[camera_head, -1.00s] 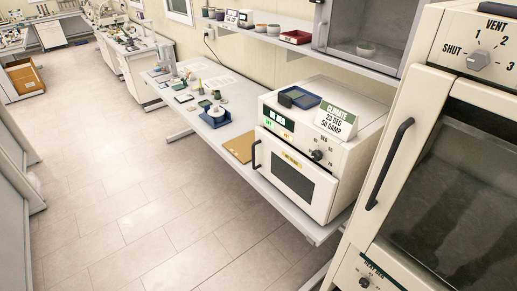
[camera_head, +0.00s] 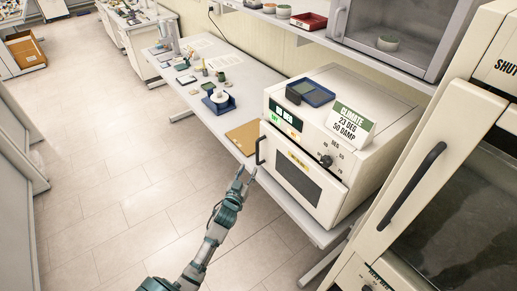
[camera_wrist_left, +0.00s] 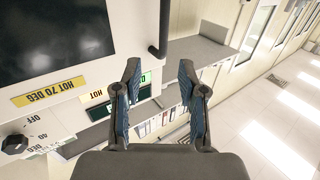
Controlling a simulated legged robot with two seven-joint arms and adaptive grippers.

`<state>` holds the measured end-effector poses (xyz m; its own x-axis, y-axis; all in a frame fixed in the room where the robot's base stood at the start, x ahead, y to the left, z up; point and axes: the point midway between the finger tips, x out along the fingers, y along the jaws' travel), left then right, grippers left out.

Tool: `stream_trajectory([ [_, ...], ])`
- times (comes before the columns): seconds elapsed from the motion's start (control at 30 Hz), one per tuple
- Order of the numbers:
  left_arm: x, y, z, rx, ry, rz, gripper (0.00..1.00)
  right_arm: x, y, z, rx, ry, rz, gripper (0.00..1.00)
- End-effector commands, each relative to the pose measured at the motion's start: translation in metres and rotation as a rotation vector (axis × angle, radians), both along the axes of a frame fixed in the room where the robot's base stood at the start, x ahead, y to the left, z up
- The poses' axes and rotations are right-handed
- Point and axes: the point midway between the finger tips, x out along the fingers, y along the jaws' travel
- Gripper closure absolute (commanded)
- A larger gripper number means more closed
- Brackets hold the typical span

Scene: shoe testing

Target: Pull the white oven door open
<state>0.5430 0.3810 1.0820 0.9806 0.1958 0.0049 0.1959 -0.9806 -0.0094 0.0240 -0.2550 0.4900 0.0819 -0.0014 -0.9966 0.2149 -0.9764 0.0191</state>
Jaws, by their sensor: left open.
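The white oven (camera_head: 345,130) stands on the grey bench, its front door (camera_head: 328,205) shut, with a dark window and a yellow label. A black bar handle (camera_head: 259,150) is on the door's left edge. My left gripper (camera_head: 243,176) is open and empty, in front of and just below the handle, apart from it. In the left wrist view, the image is turned over; the open fingers (camera_wrist_left: 160,68) point toward the dark handle bar (camera_wrist_left: 163,30), which lies beyond the tips. The door window (camera_wrist_left: 65,28) is at left. My right gripper is not in view.
A blue tray (camera_head: 312,93) and a climate sign (camera_head: 351,122) sit on the oven. A clipboard (camera_head: 243,137) lies left of it on the bench (camera_head: 210,75). A larger cabinet with a black handle (camera_head: 412,186) stands at right. The floor at left is clear.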

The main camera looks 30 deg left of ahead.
Motion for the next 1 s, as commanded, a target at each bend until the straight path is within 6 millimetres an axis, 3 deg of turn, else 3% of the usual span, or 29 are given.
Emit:
stream_trajectory([
  [0.3,0.076,0.016,0.003,0.001,-0.001,0.001,0.59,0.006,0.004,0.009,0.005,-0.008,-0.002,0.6],
  [0.5,0.11,0.02,0.002,0.0,0.0,0.0,0.59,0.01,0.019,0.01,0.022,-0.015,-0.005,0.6],
  [0.7,0.124,0.022,0.002,0.002,-0.001,-0.001,0.59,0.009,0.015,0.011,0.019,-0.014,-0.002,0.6],
  [1.0,0.125,0.025,0.001,0.0,0.0,0.0,0.61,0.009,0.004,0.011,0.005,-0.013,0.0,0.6],
])
